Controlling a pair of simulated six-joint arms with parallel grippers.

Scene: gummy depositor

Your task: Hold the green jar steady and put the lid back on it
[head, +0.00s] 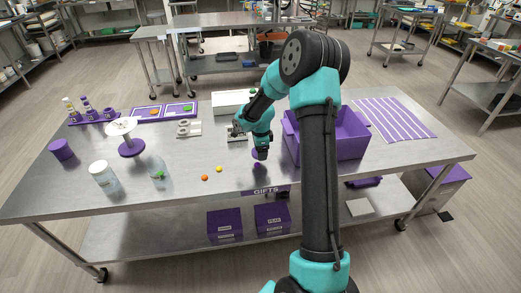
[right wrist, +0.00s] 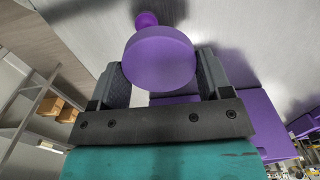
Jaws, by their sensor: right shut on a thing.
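My right gripper (head: 260,153) is low over the table, right of the jars. In the right wrist view, its two fingers (right wrist: 160,80) are shut on a round purple disc (right wrist: 158,60), which looks like a lid. A smaller purple ball (right wrist: 147,19) shows just beyond the disc; I cannot tell whether it is joined to it. The disc is small and partly hidden under the gripper in the head view. A clear jar (head: 157,164) with something green low inside stands upright at the left, well apart from this gripper. My left gripper is not in view.
A white-lidded clear jar (head: 107,184), a purple cylinder (head: 62,150) and a white disc on a purple stand (head: 122,126) are at the left. A purple bin (head: 345,140) stands right of the gripper.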

